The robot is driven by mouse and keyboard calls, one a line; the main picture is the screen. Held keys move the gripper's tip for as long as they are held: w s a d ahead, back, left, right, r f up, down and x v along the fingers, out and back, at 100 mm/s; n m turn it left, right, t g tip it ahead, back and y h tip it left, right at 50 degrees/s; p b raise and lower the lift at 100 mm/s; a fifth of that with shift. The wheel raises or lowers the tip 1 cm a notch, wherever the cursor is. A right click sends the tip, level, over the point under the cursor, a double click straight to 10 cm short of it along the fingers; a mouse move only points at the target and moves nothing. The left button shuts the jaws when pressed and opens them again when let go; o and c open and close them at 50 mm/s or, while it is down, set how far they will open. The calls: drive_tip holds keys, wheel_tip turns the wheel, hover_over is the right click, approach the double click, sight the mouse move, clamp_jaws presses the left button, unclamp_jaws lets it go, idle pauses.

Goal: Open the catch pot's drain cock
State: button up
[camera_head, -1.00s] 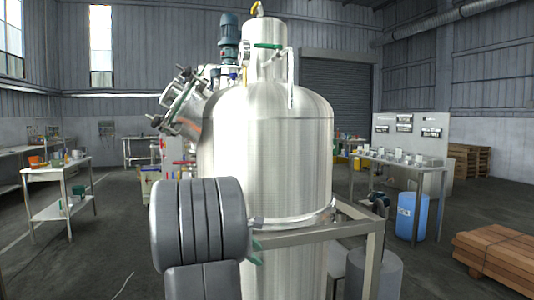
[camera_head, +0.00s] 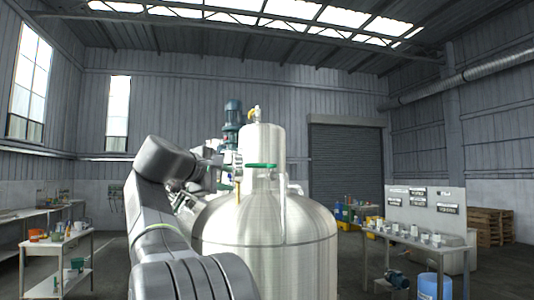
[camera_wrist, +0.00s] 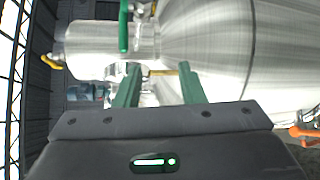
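A narrow steel cylinder (camera_head: 262,145) stands on top of a large domed steel tank (camera_head: 275,235); I cannot tell for sure whether it is the catch pot. A green handle (camera_head: 261,166) sits at its lower part and also shows in the wrist view (camera_wrist: 123,28). A yellow fitting (camera_head: 256,112) tops the cylinder. My gripper has its two green fingers apart, with nothing held. In the head view my arm hides it.
A blue-green motor (camera_head: 232,115) stands beside the cylinder. A bench (camera_head: 59,250) is at left, another bench (camera_head: 420,242) and a blue drum (camera_head: 433,286) at right. An orange part (camera_wrist: 305,133) shows right in the wrist view.

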approach(253, 166)
drive_tip(key=f+v, duration=0.1)
drive_tip(key=v, duration=0.2)
drive_tip(key=shift+m+t, duration=0.3)
drive_tip(key=p+x, duration=0.1)
drive_tip(key=x, duration=0.3)
drive_tip(key=p+x, duration=0.1)
drive_tip(key=x, duration=0.4)
drive_tip(key=p+x, duration=0.1)
drive_tip(key=x, duration=0.3)
drive_tip(key=shift+w+d+r, duration=0.25)
drive_tip(key=shift+w+d, duration=0.05)
drive_tip(key=shift+d, duration=0.1)
clamp_jaws()
